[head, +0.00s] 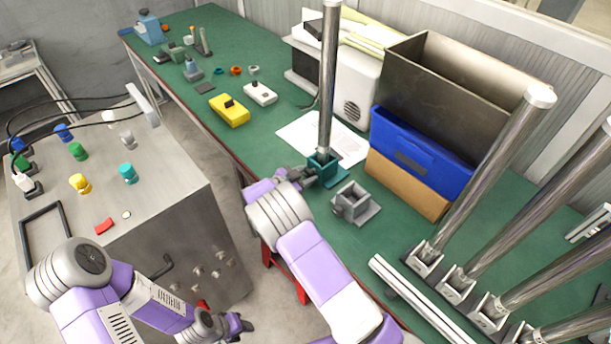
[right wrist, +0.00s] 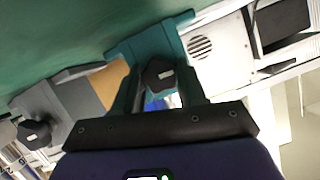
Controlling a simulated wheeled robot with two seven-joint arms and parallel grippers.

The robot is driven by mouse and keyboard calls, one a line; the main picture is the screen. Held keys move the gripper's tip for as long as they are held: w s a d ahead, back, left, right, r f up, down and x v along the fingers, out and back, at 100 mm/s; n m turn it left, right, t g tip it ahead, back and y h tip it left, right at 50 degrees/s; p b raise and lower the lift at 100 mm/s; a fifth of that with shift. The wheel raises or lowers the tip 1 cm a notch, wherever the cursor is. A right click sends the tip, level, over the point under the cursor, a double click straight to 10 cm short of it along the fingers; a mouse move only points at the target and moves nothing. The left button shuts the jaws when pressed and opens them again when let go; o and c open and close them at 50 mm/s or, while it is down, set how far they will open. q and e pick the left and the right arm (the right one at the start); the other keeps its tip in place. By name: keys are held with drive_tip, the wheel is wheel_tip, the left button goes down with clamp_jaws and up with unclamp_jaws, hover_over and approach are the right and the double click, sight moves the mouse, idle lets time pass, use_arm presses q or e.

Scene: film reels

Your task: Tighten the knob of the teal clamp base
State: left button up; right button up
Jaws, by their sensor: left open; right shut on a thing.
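The teal clamp base (head: 338,182) stands on the green table, with an upright metal post (head: 327,80) in it. It also shows in the right wrist view (right wrist: 150,42). Its dark knob (right wrist: 157,76) is between the fingers of my right gripper (right wrist: 158,88). My right gripper (head: 311,177) is shut on the knob, at the near left side of the base. The knob is hidden in the head view. My left gripper (head: 238,325) is open and empty, low down off the table, beside the steel cabinet.
A grey clamp base (head: 352,206) without a post stands close to the right of the teal one. A blue bin (head: 420,155) and a metal box (head: 450,85) stand behind. Several slanted posts (head: 490,180) fill the right. A white sheet (head: 345,140) lies behind the teal base.

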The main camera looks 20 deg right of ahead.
drive_tip(key=shift+f+m+t+b, duration=0.2)
drive_tip(key=shift+m+t+b, duration=0.7)
drive_tip(key=shift+m+b, duration=0.3)
drive_tip(key=shift+s+r+m+t+b, duration=0.1)
drive_tip(key=shift+m+t+b, duration=0.5)
drive_tip(key=shift+m+b, duration=0.6)
drive_tip(key=o, duration=1.1)
drive_tip(key=shift+c, duration=0.2)
drive_tip(key=shift+r, duration=0.1)
drive_tip(key=p+v, duration=0.1)
drive_tip(key=v, duration=0.5)
drive_tip(key=shift+s+r+p, duration=0.15)
drive_tip(key=shift+p, duration=0.15)
drive_tip(key=shift+s+a+r, duration=0.1)
drive_tip(key=shift+s+a, duration=0.3)
drive_tip(key=shift+a, duration=0.1)
